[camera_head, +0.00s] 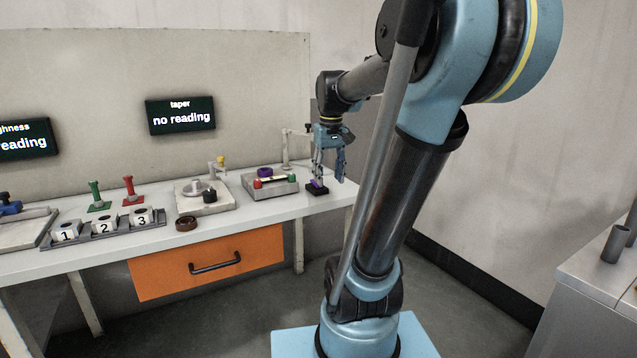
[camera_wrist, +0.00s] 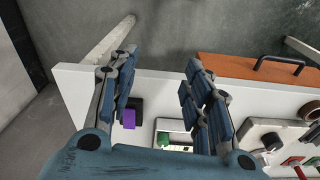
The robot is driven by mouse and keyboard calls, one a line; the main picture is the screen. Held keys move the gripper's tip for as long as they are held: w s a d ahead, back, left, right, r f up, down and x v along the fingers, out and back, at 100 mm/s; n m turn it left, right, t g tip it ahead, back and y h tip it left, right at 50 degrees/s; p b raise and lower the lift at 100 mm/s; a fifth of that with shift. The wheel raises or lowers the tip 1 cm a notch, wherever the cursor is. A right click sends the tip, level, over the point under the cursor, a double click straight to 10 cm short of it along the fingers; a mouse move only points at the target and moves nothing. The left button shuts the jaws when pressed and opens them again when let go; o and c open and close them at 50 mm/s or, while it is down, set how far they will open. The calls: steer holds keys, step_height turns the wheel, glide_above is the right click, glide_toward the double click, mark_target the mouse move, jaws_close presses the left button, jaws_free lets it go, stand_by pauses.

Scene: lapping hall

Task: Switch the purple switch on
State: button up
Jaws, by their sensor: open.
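The purple switch (camera_head: 316,185) is a small purple rocker on a black base at the right end of the white bench. In the wrist view the switch (camera_wrist: 129,117) shows beside the left finger, which overlaps its black base in the picture. My gripper (camera_head: 329,178) hangs fingers down at the switch, seemingly just above it. In the wrist view my gripper (camera_wrist: 160,64) is open, with nothing between its fingers. I cannot tell whether a finger touches the switch, nor which way the rocker is set.
Left of the switch stands a grey fixture (camera_head: 285,188) with red and green knobs and a purple part. A stand with a yellow top (camera_head: 220,161), a brown ring (camera_head: 186,223) and a numbered block rack (camera_head: 104,233) lie farther left. An orange drawer (camera_head: 213,263) hangs below.

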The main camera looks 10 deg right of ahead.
steer(key=w+r+n+g, duration=0.1)
steer(key=w+r, duration=0.3)
steer(key=w, duration=0.5)
steer(key=w+r+n, duration=0.1)
steer(key=w+r, duration=0.4)
steer(key=w, duration=0.4)
step_height(320, 180, down, 18)
steer(key=shift+w+d+r, duration=0.1)
steer(key=shift+w+d, duration=0.05)
steer(key=c, duration=1.1)
